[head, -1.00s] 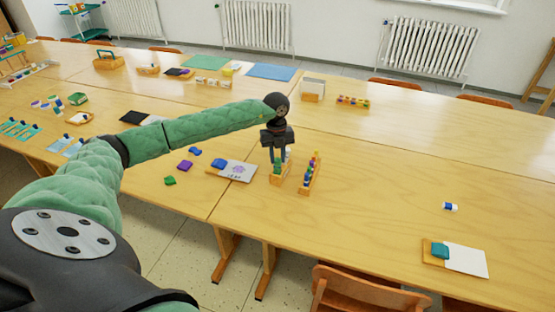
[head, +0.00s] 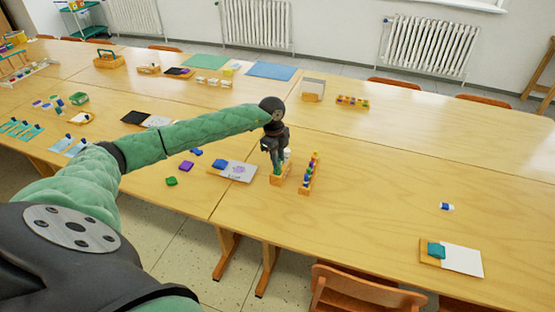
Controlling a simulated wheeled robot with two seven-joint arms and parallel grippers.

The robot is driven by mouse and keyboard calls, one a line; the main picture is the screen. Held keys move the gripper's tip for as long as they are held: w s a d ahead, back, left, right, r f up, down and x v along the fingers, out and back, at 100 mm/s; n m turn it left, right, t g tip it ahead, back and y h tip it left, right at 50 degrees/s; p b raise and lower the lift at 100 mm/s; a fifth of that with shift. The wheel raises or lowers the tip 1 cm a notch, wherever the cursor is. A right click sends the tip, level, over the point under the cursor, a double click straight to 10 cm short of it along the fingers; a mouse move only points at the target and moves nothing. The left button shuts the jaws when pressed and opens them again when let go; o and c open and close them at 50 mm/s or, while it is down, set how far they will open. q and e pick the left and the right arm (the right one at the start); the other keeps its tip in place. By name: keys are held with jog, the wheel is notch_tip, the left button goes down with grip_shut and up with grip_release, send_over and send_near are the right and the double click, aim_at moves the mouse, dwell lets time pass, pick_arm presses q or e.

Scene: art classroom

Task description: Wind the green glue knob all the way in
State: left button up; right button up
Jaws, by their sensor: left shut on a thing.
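My left gripper (head: 275,162) points down over a small wooden stand (head: 282,178) near the middle of the table. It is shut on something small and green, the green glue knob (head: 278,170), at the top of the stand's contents. The fingers and the small size hide most of the knob, so I cannot tell how far in it is wound. A white piece (head: 287,154) shows just right of the fingers. My right gripper is not in the head view.
A wooden rack (head: 308,186) with colourful pieces stands close to the right of the stand. A board with a white sheet (head: 240,172) lies to the left. A white-and-blue item (head: 447,206) lies at the right. The table between is clear.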

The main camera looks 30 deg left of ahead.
pick_arm(q)
jog(key=shift+n, duration=0.8)
jog(key=o, duration=1.5)
